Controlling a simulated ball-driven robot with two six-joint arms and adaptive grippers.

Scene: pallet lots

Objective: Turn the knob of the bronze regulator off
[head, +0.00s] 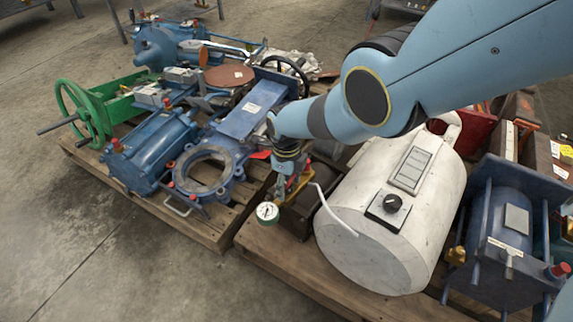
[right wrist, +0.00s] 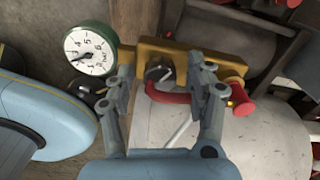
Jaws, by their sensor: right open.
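The bronze regulator (right wrist: 185,55) is a yellow-brown body in the right wrist view, with a round white gauge (right wrist: 90,50) in a green rim at its left end. The gauge also shows in the head view (head: 267,213), below my right gripper (head: 290,182). A small dark knob (right wrist: 158,71) sits on the front of the regulator. My right gripper (right wrist: 164,85) is open, with one finger on each side of the knob. I cannot tell whether the fingers touch it. A red curved part (right wrist: 163,95) and a red end piece (right wrist: 241,101) are close by. My left gripper is out of view.
A blue motor-like unit (head: 510,220) stands further right. Blue valve parts and a green handwheel (head: 80,115) crowd the left pallet. Bare floor is at lower left.

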